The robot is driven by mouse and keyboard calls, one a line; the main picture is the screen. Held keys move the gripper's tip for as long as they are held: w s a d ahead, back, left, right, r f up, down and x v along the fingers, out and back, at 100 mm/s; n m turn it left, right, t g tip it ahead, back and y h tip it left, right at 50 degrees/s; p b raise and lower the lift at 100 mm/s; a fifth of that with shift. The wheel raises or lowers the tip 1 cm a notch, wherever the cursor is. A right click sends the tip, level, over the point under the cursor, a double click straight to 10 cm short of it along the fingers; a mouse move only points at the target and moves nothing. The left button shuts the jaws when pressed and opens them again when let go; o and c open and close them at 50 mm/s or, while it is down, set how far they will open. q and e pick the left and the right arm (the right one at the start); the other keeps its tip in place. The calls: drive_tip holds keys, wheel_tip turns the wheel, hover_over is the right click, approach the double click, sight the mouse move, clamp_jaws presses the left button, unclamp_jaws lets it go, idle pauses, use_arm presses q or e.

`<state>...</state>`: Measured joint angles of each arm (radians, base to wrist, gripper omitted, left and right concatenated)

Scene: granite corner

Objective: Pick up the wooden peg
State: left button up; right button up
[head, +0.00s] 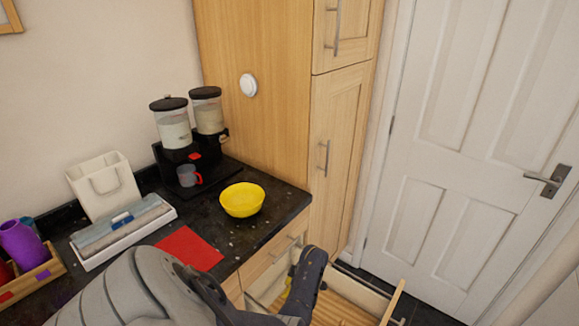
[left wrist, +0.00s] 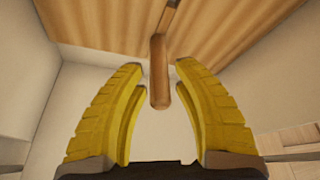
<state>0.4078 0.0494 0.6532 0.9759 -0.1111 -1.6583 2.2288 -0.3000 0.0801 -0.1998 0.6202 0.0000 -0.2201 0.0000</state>
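The wooden peg (left wrist: 160,82) shows in the left wrist view as a brown, round-ended rod between the two yellow fingers of my left gripper (left wrist: 158,66). The fingers are apart, with a visible gap on each side of the peg. In the head view my left gripper (head: 290,283) reaches down at the opened drawer (head: 358,290) below the counter. Its fingers are mostly hidden there by its dark body, and I cannot make out the peg in that view. My right gripper is not in view.
The black counter (head: 245,232) holds a yellow bowl (head: 242,200), a red mat (head: 190,248), a grey mug (head: 188,176) and a dispenser (head: 190,135). A tall wooden cabinet (head: 260,130) stands behind the drawer. A white door (head: 450,180) is at the right.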

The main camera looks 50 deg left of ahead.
use_arm(q)
clamp_jaws()
drive_tip(key=shift+r, duration=0.1)
idle(0.3)
drive_tip(key=shift+r, duration=1.15)
drive_tip(key=v, duration=0.4)
drive_tip(key=shift+s+a+r, duration=0.15)
drive_tip(key=shift+a+r, duration=0.05)
drive_tip(key=shift+r, duration=0.25)
drive_tip(key=w+d+r, duration=0.3)
drive_tip(key=w+d, duration=0.7)
drive_tip(key=d, duration=0.3)
drive_tip(key=shift+w+d+r, duration=0.15)
drive_tip(key=shift+d+r, duration=0.1)
drive_tip(key=shift+r, duration=0.15)
